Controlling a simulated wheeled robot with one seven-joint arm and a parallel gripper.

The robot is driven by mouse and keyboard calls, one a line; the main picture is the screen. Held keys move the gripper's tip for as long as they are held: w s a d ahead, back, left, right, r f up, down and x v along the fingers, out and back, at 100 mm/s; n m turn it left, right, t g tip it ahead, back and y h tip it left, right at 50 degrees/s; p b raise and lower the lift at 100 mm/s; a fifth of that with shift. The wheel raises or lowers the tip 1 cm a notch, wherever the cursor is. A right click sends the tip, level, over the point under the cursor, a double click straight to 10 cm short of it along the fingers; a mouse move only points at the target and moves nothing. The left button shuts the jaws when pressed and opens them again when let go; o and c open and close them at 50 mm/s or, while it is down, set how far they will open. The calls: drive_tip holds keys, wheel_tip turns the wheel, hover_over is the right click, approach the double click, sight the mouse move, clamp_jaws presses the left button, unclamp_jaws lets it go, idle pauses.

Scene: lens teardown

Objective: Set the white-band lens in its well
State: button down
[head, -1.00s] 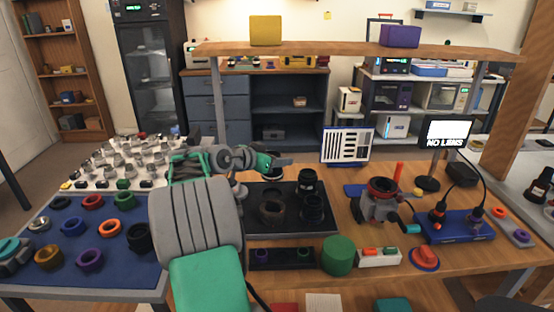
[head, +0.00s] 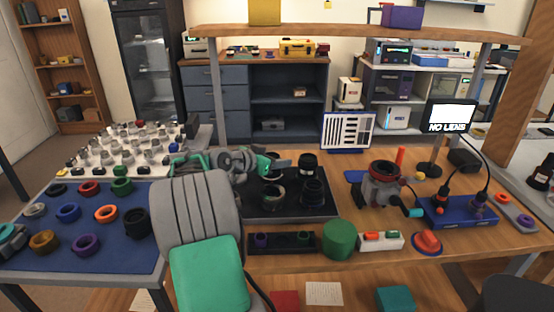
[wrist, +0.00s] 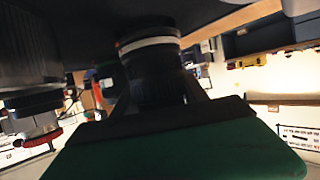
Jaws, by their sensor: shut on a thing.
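My gripper (head: 280,163) is shut on the white-band lens (wrist: 152,75), a black barrel with a white ring and a small red mark. In the wrist view, which is upside down, the lens stands upright between my fingers, its band end close to the dark tray surface. I cannot tell whether it touches. In the head view my gripper is over the back left of the black lens tray (head: 292,209), and the held lens is mostly hidden. A ring-shaped well (head: 272,195) shows at the tray's front left.
Two other black lenses stand on the tray's right side, one behind (head: 307,166) and one in front (head: 312,194). A green cylinder (head: 338,240) and a dark holder (head: 281,244) sit in front. A blue mat (head: 90,262) with coloured rings lies left.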

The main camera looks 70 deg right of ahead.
drive_tip(key=shift+f+b, duration=0.4)
drive_tip(key=shift+f, duration=0.05)
drive_tip(key=c, duration=0.5)
unclamp_jaws()
